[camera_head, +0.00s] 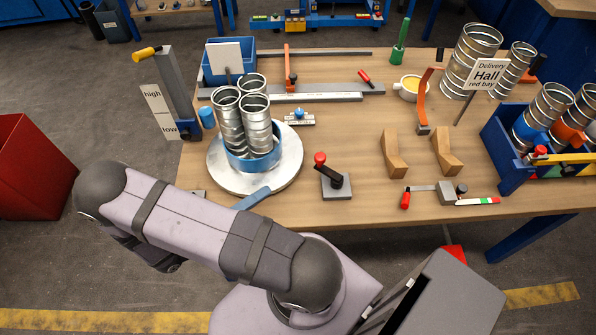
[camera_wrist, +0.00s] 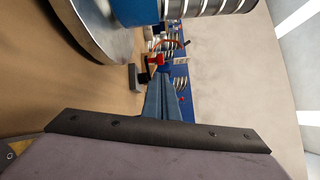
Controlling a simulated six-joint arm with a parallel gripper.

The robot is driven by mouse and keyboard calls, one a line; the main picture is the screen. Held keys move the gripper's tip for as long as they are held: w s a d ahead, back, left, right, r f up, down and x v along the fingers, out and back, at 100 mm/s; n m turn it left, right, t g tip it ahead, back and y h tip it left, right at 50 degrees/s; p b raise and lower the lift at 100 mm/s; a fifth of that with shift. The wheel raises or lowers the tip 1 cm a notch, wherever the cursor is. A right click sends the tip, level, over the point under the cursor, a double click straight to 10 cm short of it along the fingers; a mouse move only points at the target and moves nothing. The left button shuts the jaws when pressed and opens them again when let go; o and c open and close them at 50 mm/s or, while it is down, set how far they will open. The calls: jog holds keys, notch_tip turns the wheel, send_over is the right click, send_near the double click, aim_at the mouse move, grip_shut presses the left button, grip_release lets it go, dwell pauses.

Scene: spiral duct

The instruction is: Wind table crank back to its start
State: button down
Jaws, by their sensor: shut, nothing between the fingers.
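A crank (camera_head: 331,170) with a red knob and a black arm stands on a grey square base near the front middle of the table. Its arm slants up to the left. In the wrist view the crank (camera_wrist: 143,77) shows beyond my fingertips, its red knob just above them. My gripper (camera_head: 266,190) has blue fingers, shut and empty, beside the front edge of the round turntable (camera_head: 280,178), left of the crank and apart from it. The fingers also show in the wrist view (camera_wrist: 166,80). My arm hides the gripper's rear in the head view.
Metal ducts (camera_head: 228,120) stand in a blue ring on the turntable. A yellow-handled crank column (camera_head: 176,95) stands at the left with a high/low sign. Wooden blocks (camera_head: 393,153), a red-handled crank gauge (camera_head: 448,193) and a blue crate (camera_head: 508,160) lie to the right.

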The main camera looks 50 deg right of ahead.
aim_at(316, 161)
jog(key=m, duration=0.4)
jog(key=shift+s+d+r, duration=0.1)
jog(key=shift+s, duration=0.1)
jog(key=m, duration=0.4)
jog(key=shift+s, duration=0.1)
jog(key=m, duration=0.7)
jog(key=shift+d, duration=0.1)
jog(key=d+p, duration=0.1)
jog(key=d, duration=0.3)
jog(key=s+d+p, duration=0.1)
jog(key=d, duration=0.4)
jog(key=s+d+p, duration=0.1)
jog(key=d+p, duration=0.1)
jog(key=d, duration=0.2)
jog(key=shift+s+d, duration=0.1)
jog(key=shift+d, duration=0.25)
